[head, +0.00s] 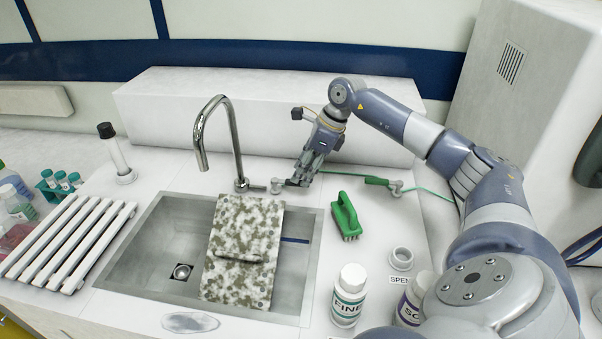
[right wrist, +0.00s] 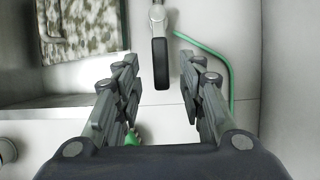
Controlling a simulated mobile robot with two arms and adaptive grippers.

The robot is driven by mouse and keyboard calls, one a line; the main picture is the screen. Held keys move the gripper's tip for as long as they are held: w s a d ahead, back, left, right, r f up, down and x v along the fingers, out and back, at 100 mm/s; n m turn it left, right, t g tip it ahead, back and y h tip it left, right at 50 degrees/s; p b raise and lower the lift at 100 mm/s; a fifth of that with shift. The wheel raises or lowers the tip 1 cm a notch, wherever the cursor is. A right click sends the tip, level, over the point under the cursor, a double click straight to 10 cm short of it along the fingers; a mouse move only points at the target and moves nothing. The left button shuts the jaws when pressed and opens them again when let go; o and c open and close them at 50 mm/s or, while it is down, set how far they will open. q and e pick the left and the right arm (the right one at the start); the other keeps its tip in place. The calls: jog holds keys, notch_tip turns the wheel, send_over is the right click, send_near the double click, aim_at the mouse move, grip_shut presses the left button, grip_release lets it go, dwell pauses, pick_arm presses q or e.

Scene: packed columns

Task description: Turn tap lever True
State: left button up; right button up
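The curved metal tap (head: 236,140) stands behind the sink. To the right of its base is a small metal fitting (head: 277,186) with a short dark lever, partly hidden by my right gripper (head: 300,180) in the head view. In the right wrist view the black lever (right wrist: 160,62) sticks out from the metal fitting (right wrist: 157,13) towards the gripper. My right gripper (right wrist: 163,85) is open, its fingers apart on either side of the lever's end in the picture. I cannot tell whether they touch it. My left gripper is in neither view.
A speckled board (head: 243,275) lies across the sink (head: 145,260). A green brush (head: 346,215) lies right of the sink. A green hose (head: 345,175) runs behind the gripper. White bottles (head: 349,295) stand in front. A white rack (head: 70,240) is at left.

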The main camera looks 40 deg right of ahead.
jog(key=shift+x, duration=1.3)
jog(key=shift+d, duration=0.1)
grip_shut()
